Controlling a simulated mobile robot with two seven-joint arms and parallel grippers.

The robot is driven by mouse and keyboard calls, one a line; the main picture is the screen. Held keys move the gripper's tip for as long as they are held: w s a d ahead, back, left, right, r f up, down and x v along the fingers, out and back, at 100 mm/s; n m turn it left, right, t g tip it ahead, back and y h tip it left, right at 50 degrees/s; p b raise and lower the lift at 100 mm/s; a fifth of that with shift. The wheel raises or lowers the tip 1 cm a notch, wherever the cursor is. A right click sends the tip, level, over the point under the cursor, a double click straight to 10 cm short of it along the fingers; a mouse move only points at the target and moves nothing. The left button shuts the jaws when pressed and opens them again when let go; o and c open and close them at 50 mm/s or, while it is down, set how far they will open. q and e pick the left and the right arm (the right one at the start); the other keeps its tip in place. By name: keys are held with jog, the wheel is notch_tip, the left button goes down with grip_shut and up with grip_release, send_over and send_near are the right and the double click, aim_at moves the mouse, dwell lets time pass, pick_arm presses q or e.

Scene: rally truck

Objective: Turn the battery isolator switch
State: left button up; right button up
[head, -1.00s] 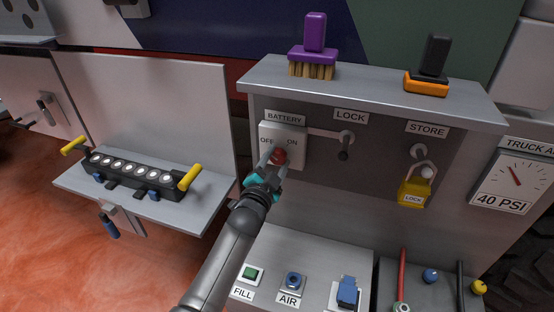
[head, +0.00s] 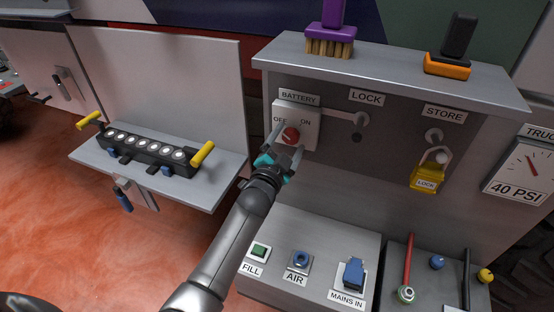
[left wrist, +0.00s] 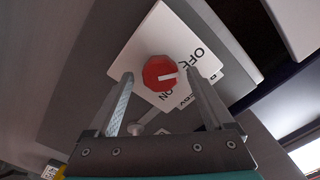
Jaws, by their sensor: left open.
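The battery isolator switch is a red round knob (head: 291,136) on a white plate (head: 309,112) marked OFF and ON, under a BATTERY label. My left gripper (head: 287,151) is open just in front of and slightly below the knob in the head view. In the left wrist view, the red knob (left wrist: 160,73) shows between the two spread fingertips of the left gripper (left wrist: 161,76), with visible gaps on both sides. The knob's white mark points between the OFF and ON lettering. My right gripper is not in view.
A purple brush (head: 330,40) and orange-black brush (head: 447,66) stand on the shelf above. FILL, AIR and MAINS IN fittings (head: 354,273) are below.

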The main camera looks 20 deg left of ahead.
pick_arm(q)
jog(key=s, duration=1.4)
jog(key=shift+s+a, duration=0.25)
jog(key=shift+s, duration=0.05)
jog(key=s+d+f+n+g+b, duration=0.15)
jog(key=s+f+g+b, duration=0.35)
jog(key=f, duration=1.4)
jog(key=s+f+n+g+b, duration=0.3)
jog(key=s+f, duration=0.5)
jog(key=f, duration=1.1)
jog(key=s+a+f+n+g+b, duration=0.1)
jog(key=s+f+g, duration=0.3)
jog(key=s+f, duration=0.6)
jog(key=s+a+f+n+g+b, duration=0.1)
jog(key=s+f+g+b, duration=0.3)
jog(key=s+f, duration=0.6)
jog(key=s+a+g, duration=0.1)
jog(key=s, duration=0.5)
jog(key=shift+s+y, duration=0.3)
jog(key=shift+s, duration=0.05)
